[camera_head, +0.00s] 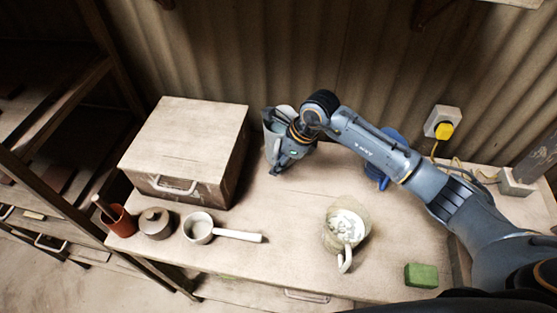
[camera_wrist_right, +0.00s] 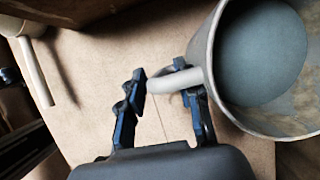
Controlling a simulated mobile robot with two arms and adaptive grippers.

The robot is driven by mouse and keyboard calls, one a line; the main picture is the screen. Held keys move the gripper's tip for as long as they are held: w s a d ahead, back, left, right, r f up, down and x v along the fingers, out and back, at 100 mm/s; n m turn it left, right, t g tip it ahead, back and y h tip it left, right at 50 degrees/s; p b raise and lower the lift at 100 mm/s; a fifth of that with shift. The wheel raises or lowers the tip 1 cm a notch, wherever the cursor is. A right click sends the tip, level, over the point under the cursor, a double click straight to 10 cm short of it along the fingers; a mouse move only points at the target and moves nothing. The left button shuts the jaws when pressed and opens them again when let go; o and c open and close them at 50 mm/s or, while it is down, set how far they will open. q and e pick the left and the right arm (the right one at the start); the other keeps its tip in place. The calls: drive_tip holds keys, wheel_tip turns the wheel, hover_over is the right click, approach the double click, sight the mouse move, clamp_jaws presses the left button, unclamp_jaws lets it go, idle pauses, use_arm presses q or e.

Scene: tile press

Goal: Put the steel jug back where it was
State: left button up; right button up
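The steel jug (camera_head: 270,137) is at the back of the table, right of the big box and partly hidden by my right gripper. My right gripper (camera_head: 283,165) is at the jug. In the wrist view the fingers of this gripper (camera_wrist_right: 165,100) stand on either side of the jug's handle (camera_wrist_right: 175,80), one finger reaching between handle and wall. Whether they press on it, and whether the jug touches the table, I cannot tell. My left gripper is not in view.
A lidded box (camera_head: 190,140) stands left. A pale jug with white contents (camera_head: 345,228), a green block (camera_head: 421,275) and a blue object (camera_head: 384,180) are right. The table's centre is clear.

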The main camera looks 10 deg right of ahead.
drive_tip(key=shift+r, duration=0.2)
drive_tip(key=b+v, duration=0.2)
drive_tip(key=v, duration=0.9)
drive_tip(key=shift+d+r, duration=0.25)
drive_tip(key=shift+r, duration=0.05)
drive_tip(key=shift+s, duration=0.1)
